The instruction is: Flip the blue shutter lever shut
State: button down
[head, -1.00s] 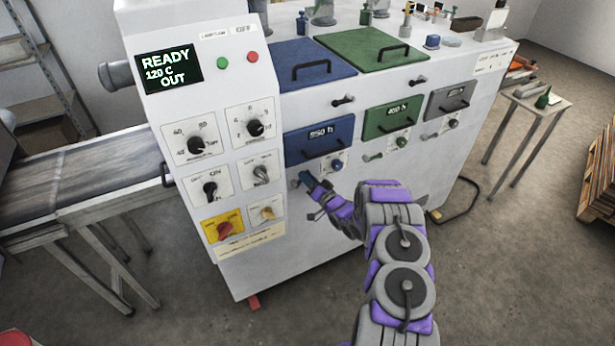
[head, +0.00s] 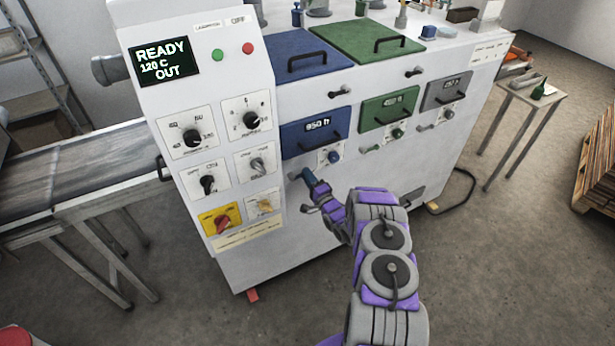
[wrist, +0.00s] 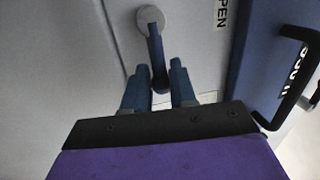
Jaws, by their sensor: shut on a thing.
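The blue shutter lever (wrist: 155,45) shows in the wrist view, running from a pale round pivot down to a thicker end between my fingers. My gripper (wrist: 159,82) is shut on the lever's free end, with one blue-grey finger on each side. In the head view my gripper (head: 311,184) is at the machine's front, below the blue door (head: 315,133); there the fingers and lever blend together. An upright label ending in "PEN" (wrist: 221,12) is right of the pivot.
The control panel (head: 207,150) with knobs and a screen reading "READY 120 C OUT" is left of my gripper. Green (head: 388,110) and grey (head: 447,90) doors are to the right.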

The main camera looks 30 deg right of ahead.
jog(key=shift+d+f+m, duration=0.1)
jog(key=shift+f+m, duration=0.1)
jog(key=shift+m, duration=0.2)
jog(key=c, duration=0.9)
grip_release()
jog(key=shift+d, duration=0.1)
jog(key=shift+c, duration=0.2)
jog(key=p+v, duration=0.1)
jog(key=v, duration=1.6)
jog(key=shift+f, duration=0.2)
jog(key=shift+s, duration=0.15)
